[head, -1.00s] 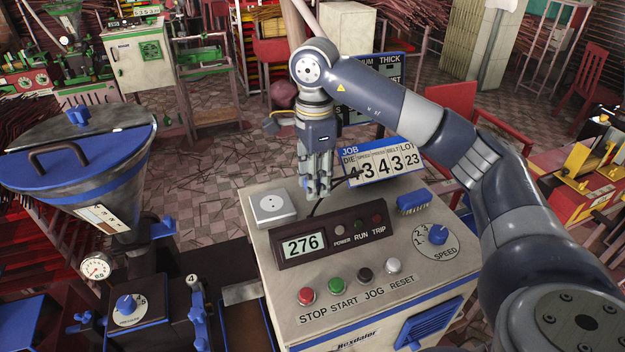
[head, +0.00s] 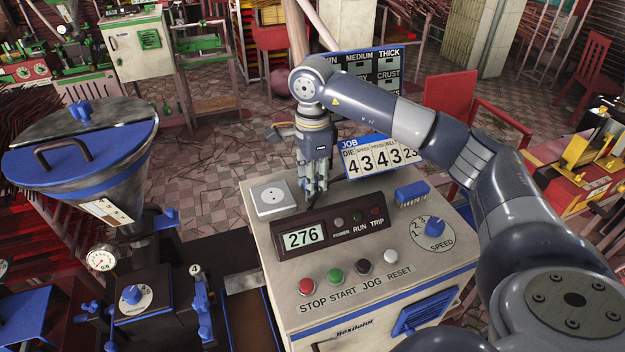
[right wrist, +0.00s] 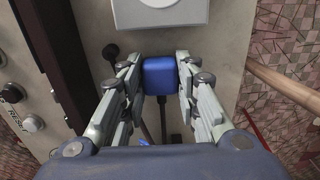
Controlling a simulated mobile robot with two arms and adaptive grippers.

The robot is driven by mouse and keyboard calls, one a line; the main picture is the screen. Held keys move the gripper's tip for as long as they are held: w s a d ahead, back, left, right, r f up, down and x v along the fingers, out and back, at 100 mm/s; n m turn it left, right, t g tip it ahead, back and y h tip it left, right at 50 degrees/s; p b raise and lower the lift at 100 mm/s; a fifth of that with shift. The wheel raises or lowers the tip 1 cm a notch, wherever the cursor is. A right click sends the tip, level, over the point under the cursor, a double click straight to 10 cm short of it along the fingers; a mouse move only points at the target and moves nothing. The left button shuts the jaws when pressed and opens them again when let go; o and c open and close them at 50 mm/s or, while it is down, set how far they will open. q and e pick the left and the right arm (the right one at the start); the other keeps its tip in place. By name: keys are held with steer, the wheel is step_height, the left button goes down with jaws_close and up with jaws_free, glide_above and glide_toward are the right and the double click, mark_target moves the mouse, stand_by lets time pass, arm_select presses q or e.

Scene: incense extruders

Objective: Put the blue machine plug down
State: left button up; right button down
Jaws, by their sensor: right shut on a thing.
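My right gripper (head: 316,194) is over the back of the cream control console (head: 290,322), just right of a pale square socket box (head: 271,198). It is shut on the blue machine plug (right wrist: 159,76), which shows between the fingertips in the right wrist view. A dark cable (right wrist: 163,112) runs from the plug back between the fingers. The socket box (right wrist: 160,12) lies just beyond the plug, with a gap between them. The fingers hide the plug in the head view. I cannot tell whether the plug touches the console top. My left gripper is not in view.
A dark display panel (head: 340,227) reading 276 stands in front of the gripper. A JOB number sign (head: 381,157) is behind it to the right. A blue brush (head: 411,194) and speed knob (head: 435,228) are to the right. A blue-lidded hopper (head: 85,150) stands left.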

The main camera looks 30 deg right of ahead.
steer(key=shift+f, duration=0.4)
steer(key=c, duration=1.2)
jaws_free()
steer(key=shift+r, duration=0.5)
steer(key=shift+r+p, duration=0.45)
steer(key=shift+p, duration=0.2)
step_height(320, 180, up, 5)
steer(key=b, duration=0.2)
steer(key=shift+f+b, duration=0.1)
steer(key=shift+b, duration=0.25)
steer(key=shift+r+p, duration=0.3)
steer(key=shift+r, duration=3)
